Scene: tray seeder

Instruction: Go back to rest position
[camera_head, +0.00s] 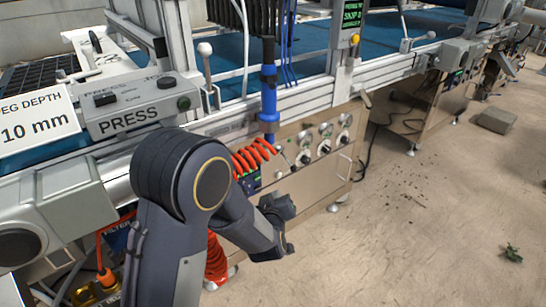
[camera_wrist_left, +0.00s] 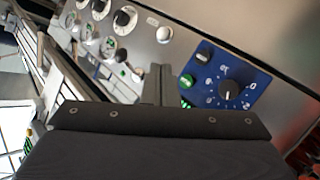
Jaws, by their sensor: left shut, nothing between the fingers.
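My left arm reaches in from the bottom of the head view. Its gripper (camera_head: 280,207) is shut and empty, in front of the seeder's lower metal panel. In the left wrist view the shut fingers (camera_wrist_left: 157,84) show as a narrow grey shape above the dark gripper body. They point at the panel, close beside a blue control box (camera_wrist_left: 230,82) with a black knob. I cannot tell from these views whether they touch anything. My right gripper is not in view.
The tray seeder's panel (camera_head: 345,165) carries several knobs and gauges. Orange coiled hose (camera_head: 250,157) hangs behind my gripper. A PRESS control box (camera_head: 135,108) sits above my arm. Open concrete floor (camera_head: 410,240) lies to the right, with a small plant (camera_head: 512,254) and scattered debris.

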